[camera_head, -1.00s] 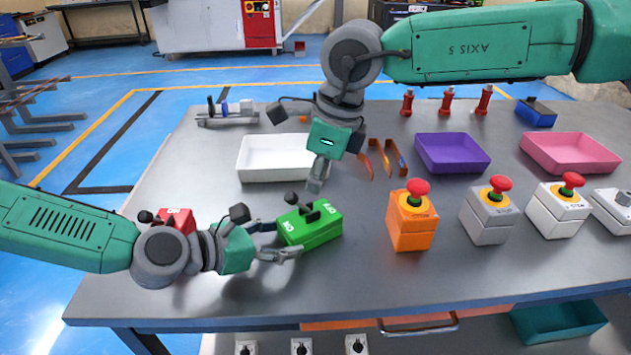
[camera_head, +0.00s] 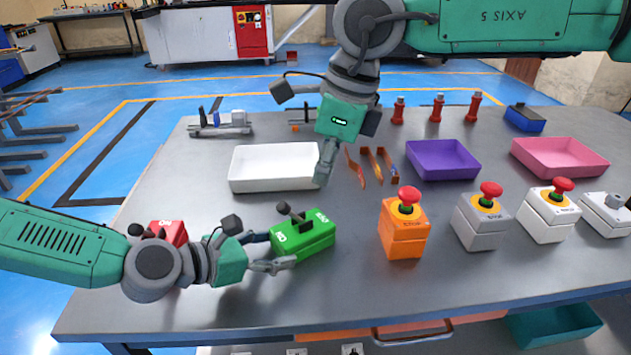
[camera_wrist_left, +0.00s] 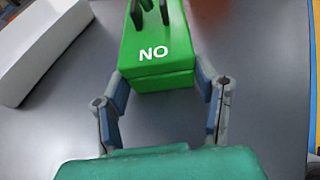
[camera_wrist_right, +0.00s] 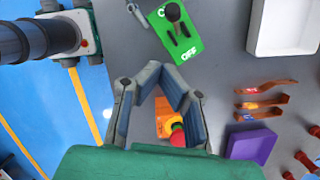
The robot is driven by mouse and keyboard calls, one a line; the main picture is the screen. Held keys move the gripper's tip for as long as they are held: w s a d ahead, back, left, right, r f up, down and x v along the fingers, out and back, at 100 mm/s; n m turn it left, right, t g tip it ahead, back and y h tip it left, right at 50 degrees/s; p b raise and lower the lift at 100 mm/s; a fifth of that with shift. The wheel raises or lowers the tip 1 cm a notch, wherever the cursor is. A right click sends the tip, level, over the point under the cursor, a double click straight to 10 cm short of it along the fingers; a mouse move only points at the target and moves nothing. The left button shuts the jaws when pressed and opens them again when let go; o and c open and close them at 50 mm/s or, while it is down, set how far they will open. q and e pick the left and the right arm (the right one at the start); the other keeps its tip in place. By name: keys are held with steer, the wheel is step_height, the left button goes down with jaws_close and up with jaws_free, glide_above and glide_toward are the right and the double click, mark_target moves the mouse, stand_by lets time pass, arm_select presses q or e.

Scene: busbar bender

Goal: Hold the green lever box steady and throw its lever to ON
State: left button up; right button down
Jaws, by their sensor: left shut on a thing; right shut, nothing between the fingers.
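The green lever box (camera_head: 305,240) stands on the grey table, ON at its left end and OFF at its right end. Its black-knobbed lever (camera_head: 283,208) leans left, toward ON, in the head view; the knob also shows in the right wrist view (camera_wrist_right: 173,12). My left gripper (camera_head: 262,252) is shut on the ON end of the box, one finger along each side; this also shows in the left wrist view (camera_wrist_left: 160,98). My right gripper (camera_head: 323,172) is shut and empty, above the table behind the box and apart from the lever.
A red lever box (camera_head: 168,233) stands behind my left wrist. A white tray (camera_head: 240,184) lies behind the green box. An orange emergency-stop box (camera_head: 404,232) stands to its right, with grey and white ones beyond. Copper strips (camera_head: 372,165) and a purple tray (camera_head: 443,172) lie farther back.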

arm_select(q)
steer(key=shift+a, duration=0.2)
arm_select(e)
step_height(320, 180, up, 6)
steer(key=s+a, duration=0.2)
steer(key=a, duration=0.1)
steer(key=shift+s, duration=0.35)
arm_select(q)
steer(key=shift+d, duration=0.1)
arm_select(e)
steer(key=shift+d, duration=0.1)
arm_select(q)
steer(key=o, duration=1.5)
